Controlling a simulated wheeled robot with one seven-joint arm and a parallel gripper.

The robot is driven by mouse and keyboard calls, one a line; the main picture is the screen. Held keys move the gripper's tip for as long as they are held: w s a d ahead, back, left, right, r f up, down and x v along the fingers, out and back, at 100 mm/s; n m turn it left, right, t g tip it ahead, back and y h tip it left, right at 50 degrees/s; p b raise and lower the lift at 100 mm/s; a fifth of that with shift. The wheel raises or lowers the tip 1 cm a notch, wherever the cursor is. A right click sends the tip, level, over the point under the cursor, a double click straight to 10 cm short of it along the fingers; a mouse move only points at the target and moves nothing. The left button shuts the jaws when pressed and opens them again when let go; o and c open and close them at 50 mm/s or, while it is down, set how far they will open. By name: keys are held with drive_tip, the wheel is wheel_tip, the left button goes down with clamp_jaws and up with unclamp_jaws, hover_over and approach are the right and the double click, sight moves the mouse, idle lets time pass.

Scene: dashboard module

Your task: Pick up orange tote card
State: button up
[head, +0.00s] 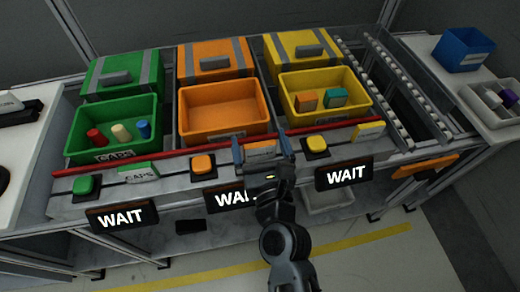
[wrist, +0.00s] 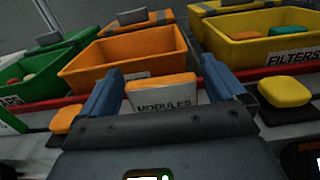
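The orange tote card (wrist: 162,95) is a small white card with an orange top edge, lettered MODULES. It stands upright on the ledge in front of the empty orange tote (wrist: 122,53). In the head view the card (head: 262,148) is partly hidden by my gripper (head: 262,152), and the orange tote (head: 222,133) is just behind. My gripper (wrist: 161,80) is open, with one blue finger at each side of the card. The fingers look spread wider than the card, but how far they reach around it is hard to tell. The card's lower part is hidden behind my gripper's body.
A green tote (head: 150,137) with several pegs stands left, a yellow tote (head: 316,112) with blocks right. An orange button (head: 203,163) and a yellow-orange button (head: 317,144) flank the card. A red rail (head: 75,170) runs along the totes' front.

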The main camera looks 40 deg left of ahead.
sight(260, 144)
drive_tip(key=c, duration=0.8)
drive_tip(key=shift+r, duration=0.1)
drive_tip(key=shift+r+p, duration=0.8)
drive_tip(key=shift+p, duration=0.05)
wheel_tip(260, 144, up, 3)
drive_tip(key=p, duration=0.3)
drive_tip(key=s+d+r, duration=0.1)
drive_tip(key=d+r, duration=0.5)
drive_tip(key=d, duration=0.5)
drive_tip(key=shift+s+d, duration=0.25)
drive_tip(key=shift+d, duration=0.1)
